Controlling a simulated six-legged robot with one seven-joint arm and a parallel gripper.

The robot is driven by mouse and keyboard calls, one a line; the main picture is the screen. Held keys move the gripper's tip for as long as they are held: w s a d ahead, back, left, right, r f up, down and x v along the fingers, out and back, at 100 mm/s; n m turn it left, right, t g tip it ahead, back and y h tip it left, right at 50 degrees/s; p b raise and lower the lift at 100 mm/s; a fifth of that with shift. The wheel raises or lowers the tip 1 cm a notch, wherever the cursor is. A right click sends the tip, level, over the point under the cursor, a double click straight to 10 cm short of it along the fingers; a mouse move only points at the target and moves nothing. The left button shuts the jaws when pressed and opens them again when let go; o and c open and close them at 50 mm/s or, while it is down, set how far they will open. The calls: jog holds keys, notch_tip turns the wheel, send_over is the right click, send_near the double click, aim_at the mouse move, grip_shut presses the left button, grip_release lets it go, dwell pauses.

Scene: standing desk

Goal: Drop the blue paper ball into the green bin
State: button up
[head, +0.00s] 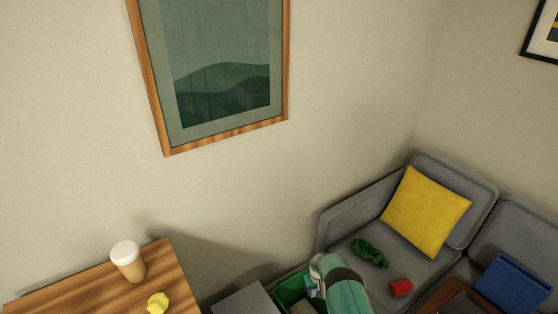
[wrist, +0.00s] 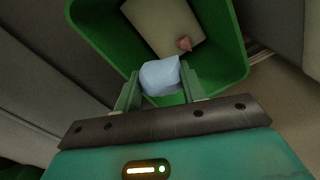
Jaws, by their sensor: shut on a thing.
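The blue paper ball (wrist: 160,77) is pale blue and sits between the two fingers of my gripper (wrist: 158,88) in the wrist view. My gripper is shut on it. The green bin (wrist: 222,28) lies beyond the fingers in the wrist view, with its opening facing the camera and the ball in front of that opening. Inside the bin are a beige piece (wrist: 160,22) and a small pinkish thing (wrist: 184,44). In the head view the green bin (head: 291,289) stands at the bottom, partly hidden by my arm. The ball is hidden in the head view.
A wooden desk (head: 80,287) at the lower left holds a paper cup (head: 127,261) and a yellow crumpled ball (head: 158,302). A grey sofa (head: 345,222) on the right bears a yellow pillow (head: 427,212), a green crumpled thing (head: 369,252), a red thing (head: 401,288) and a blue item (head: 514,284).

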jog(key=shift+f, duration=0.1)
jog(key=o, duration=1.1)
notch_tip(320, 180, up, 14)
jog(key=shift+f, duration=0.1)
